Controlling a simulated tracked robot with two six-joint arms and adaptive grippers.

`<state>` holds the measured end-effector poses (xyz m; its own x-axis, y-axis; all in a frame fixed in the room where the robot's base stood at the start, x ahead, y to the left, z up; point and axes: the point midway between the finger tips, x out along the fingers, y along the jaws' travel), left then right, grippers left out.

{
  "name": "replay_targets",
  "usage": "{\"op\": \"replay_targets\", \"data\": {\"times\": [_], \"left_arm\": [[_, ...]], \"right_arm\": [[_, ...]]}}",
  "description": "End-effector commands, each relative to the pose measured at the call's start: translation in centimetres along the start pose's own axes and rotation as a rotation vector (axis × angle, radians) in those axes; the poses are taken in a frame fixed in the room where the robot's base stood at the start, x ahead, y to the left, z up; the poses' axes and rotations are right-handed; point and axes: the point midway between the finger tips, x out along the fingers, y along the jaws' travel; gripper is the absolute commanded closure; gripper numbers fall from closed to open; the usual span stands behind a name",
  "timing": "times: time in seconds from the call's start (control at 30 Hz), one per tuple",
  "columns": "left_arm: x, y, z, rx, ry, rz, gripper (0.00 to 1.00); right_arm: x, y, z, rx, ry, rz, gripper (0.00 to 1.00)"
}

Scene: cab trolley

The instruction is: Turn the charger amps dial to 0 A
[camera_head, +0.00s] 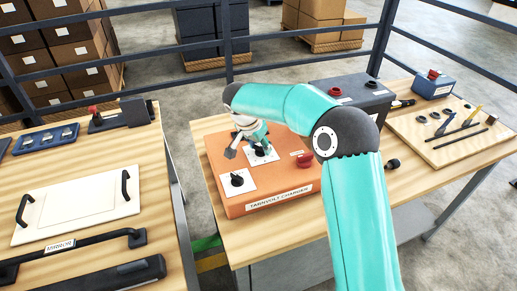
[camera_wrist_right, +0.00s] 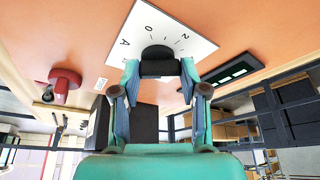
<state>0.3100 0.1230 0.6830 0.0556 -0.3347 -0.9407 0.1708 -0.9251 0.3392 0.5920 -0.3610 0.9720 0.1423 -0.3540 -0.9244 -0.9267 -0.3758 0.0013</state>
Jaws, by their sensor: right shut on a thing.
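The orange charger (camera_head: 275,202), labelled as a charger on its front edge, sits on the right wooden table. Its amps dial (camera_head: 261,151) is a black knob on a white scale plate. In the right wrist view the plate (camera_wrist_right: 185,30) shows an A and the marks 0, 1 and 2 around the black knob (camera_wrist_right: 157,52). My right gripper (camera_wrist_right: 157,70) is shut on this knob, with a finger on each side. In the head view the right gripper (camera_head: 257,140) reaches down onto it. The knob's pointer is hidden, so its setting cannot be read. My left gripper is not in view.
A second black dial (camera_head: 237,180) is at the charger's front left. A dark box (camera_head: 350,97) stands behind. A tool board (camera_head: 450,132) lies to the right.

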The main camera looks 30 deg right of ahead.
Motion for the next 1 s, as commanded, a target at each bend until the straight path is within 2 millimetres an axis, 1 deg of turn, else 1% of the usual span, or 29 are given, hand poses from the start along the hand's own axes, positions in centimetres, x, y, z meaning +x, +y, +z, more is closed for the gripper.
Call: {"op": "replay_targets", "data": {"times": [0.03, 0.1, 0.3, 0.43, 0.7, 1.0], "left_arm": [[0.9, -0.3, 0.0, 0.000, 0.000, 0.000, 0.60], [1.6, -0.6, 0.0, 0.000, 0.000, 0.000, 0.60], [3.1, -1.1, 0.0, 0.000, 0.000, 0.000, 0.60], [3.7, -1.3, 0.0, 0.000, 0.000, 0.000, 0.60], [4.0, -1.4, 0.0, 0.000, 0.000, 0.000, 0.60], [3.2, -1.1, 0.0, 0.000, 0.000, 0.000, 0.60]], "right_arm": [[0.3, -0.1, 0.1, -0.029, 0.003, -0.021, 0.91], [0.3, -0.1, 0.1, -0.081, 0.003, -0.043, 0.91], [0.2, 0.1, 0.1, -0.250, 0.004, -0.112, 0.91], [0.1, 0.1, 0.0, -0.363, 0.005, -0.159, 0.91], [-0.1, 0.3, -0.1, -0.598, 0.005, -0.256, 0.91], [-0.3, 0.4, -0.3, -0.860, 0.006, -0.364, 0.91]]}}
